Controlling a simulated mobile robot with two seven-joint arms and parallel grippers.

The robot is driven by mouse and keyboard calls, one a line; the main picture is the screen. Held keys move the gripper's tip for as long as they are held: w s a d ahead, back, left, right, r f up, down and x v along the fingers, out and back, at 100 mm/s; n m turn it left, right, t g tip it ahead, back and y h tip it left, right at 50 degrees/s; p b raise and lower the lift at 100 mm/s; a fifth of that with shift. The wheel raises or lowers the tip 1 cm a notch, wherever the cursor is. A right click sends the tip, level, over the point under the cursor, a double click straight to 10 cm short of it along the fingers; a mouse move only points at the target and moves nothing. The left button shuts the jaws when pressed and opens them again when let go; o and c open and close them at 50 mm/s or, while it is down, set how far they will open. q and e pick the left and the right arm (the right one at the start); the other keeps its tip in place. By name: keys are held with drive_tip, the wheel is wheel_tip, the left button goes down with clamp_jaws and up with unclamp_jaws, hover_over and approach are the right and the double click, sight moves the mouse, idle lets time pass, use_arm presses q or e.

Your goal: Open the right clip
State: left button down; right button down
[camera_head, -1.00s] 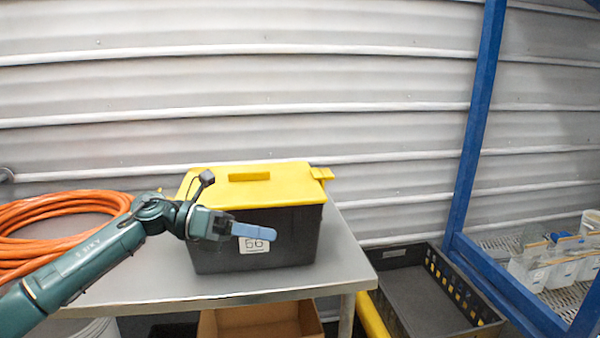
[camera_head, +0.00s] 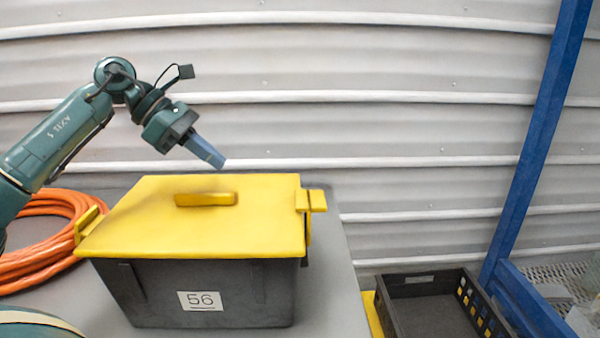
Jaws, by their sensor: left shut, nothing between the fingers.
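The box numbered 56 has a dark body (camera_head: 150,290) and a yellow lid (camera_head: 150,222) with a raised handle (camera_head: 206,199). It stands on the grey table. The right clip (camera_head: 311,201) is yellow and sticks out at the lid's right edge. The left clip (camera_head: 88,222) shows at the lid's left edge. My left gripper (camera_head: 217,162) is above the back of the lid, left of the right clip and apart from it. Its blue fingers are shut with nothing between them, pointing down and right. My right gripper is not in view.
A coil of orange hose (camera_head: 30,255) lies on the table to the left of the box. A black crate (camera_head: 400,290) is lower down on the right, near a blue post (camera_head: 530,150). A ribbed wall is behind. The air right of the clip is clear.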

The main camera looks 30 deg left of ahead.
use_arm(q)
drive_tip(key=shift+w, duration=0.2)
drive_tip(key=shift+s+r, duration=0.1)
drive_tip(key=shift+s, duration=0.15)
drive_tip(key=p, duration=0.1)
approach(278, 202)
drive_tip(key=x, duration=0.4)
drive_tip(key=shift+d+f, duration=0.1)
drive_tip(key=shift+f, duration=0.35)
drive_tip(key=w+d+p, duration=0.1)
drive_tip(key=w+d, duration=0.1)
drive_tip(key=d, duration=0.1)
drive_tip(key=shift+p, duration=0.4)
drive_tip(key=shift+w+d, duration=0.1)
drive_tip(key=shift+d, duration=0.1)
drive_tip(key=shift+f, duration=0.15)
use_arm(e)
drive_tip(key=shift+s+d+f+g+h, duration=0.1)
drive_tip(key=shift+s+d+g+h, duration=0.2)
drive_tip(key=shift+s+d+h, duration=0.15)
use_arm(q)
drive_tip(key=shift+w+d, duration=0.1)
drive_tip(key=shift+d, duration=0.05)
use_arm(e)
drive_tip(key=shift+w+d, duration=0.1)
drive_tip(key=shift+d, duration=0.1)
